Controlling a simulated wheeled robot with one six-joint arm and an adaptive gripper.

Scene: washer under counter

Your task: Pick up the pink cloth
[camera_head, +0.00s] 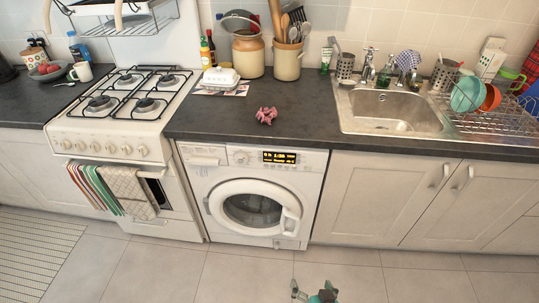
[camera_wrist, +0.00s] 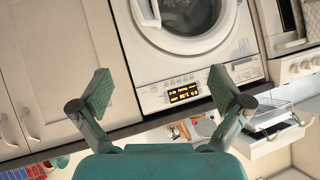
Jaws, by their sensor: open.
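The pink cloth (camera_head: 266,115) is a small crumpled bundle on the dark counter (camera_head: 300,112), above the washing machine and left of the sink. I cannot make it out in the wrist view. My gripper (camera_head: 314,291) shows at the bottom edge of the head view, in front of the washer and well away from the cloth. In the wrist view my gripper (camera_wrist: 163,92) has its two green-padded fingers spread wide with nothing between them. The wrist picture is turned roughly upside down, and the washer front (camera_wrist: 185,70) lies beyond the fingers.
The white washer (camera_head: 252,196) stands under the counter with its round door shut. A gas stove (camera_head: 110,130) is on the left and a steel sink (camera_head: 392,112) on the right. A butter dish (camera_head: 220,78) and utensil crocks (camera_head: 287,62) stand behind the cloth. The counter around the cloth is clear.

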